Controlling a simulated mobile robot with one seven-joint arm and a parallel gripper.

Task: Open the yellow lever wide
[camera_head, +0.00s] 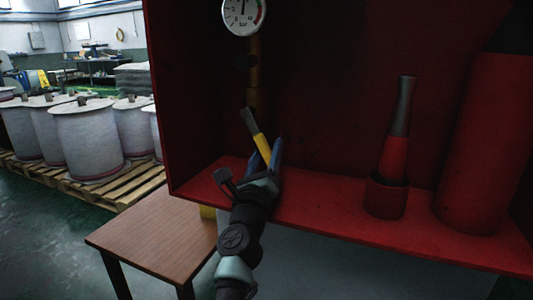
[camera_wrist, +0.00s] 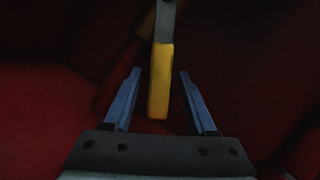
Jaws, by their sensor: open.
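The yellow lever (camera_head: 263,148) hangs from a grey metal arm at a brass-coloured pipe inside the red cabinet, slanting down to the right. In the wrist view the yellow lever (camera_wrist: 160,82) stands upright in the picture, with its grey part above. My gripper (camera_head: 265,155) is inside the cabinet at the lever's lower end. Its blue fingers (camera_wrist: 158,80) are open, one on each side of the yellow handle, with a visible gap on both sides. In the head view the fingers partly hide the lever's lower end.
A pressure gauge (camera_head: 244,15) sits above the pipe. A nozzle (camera_head: 398,130) stands in a red holder, with a large red cylinder (camera_head: 487,150) at right. The red cabinet's floor (camera_head: 325,207) lies below. A wooden table (camera_head: 150,238) stands below left.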

